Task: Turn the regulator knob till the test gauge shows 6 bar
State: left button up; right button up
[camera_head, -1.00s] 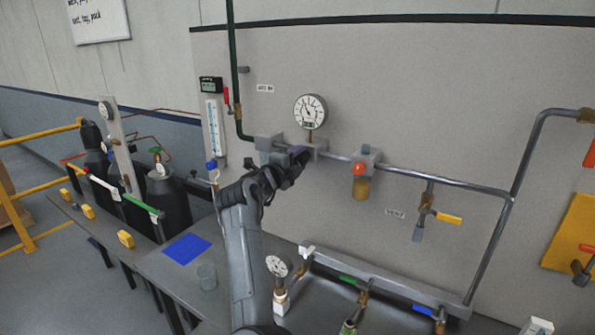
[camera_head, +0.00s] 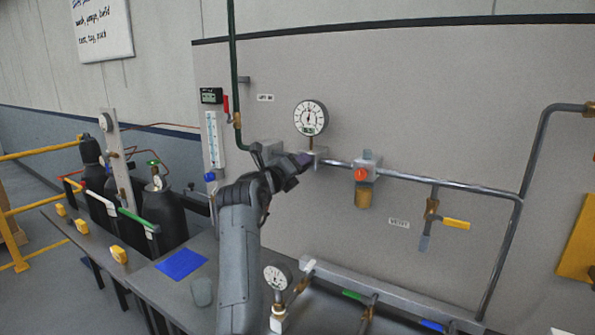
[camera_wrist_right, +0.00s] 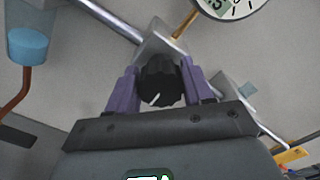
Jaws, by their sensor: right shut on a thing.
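The black regulator knob (camera_wrist_right: 160,82) with a white pointer line shows in the right wrist view, in front of a metal regulator block (camera_wrist_right: 160,43). My right gripper (camera_wrist_right: 157,90) has its two purple fingers on either side of the knob, shut on it. In the head view my right gripper (camera_head: 300,161) hides the knob. A round white gauge (camera_head: 311,117) stands above the regulator, its needle near vertical; the numbers are too small to read. The gauge's edge also shows in the right wrist view (camera_wrist_right: 228,8). My left gripper is out of view.
Right along the pipe are a red-knobbed fitting (camera_head: 362,174) and a yellow-handled valve (camera_head: 456,223). A second gauge (camera_head: 277,278) stands low on the bench beside my right arm. A blue mat (camera_head: 182,264) and a grey cup (camera_head: 202,292) lie left of my arm.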

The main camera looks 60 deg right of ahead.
dwell(0.6)
jog(key=o, duration=1)
jog(key=shift+w, duration=0.1)
jog(key=a, duration=1.1)
jog(key=shift+s, duration=0.25)
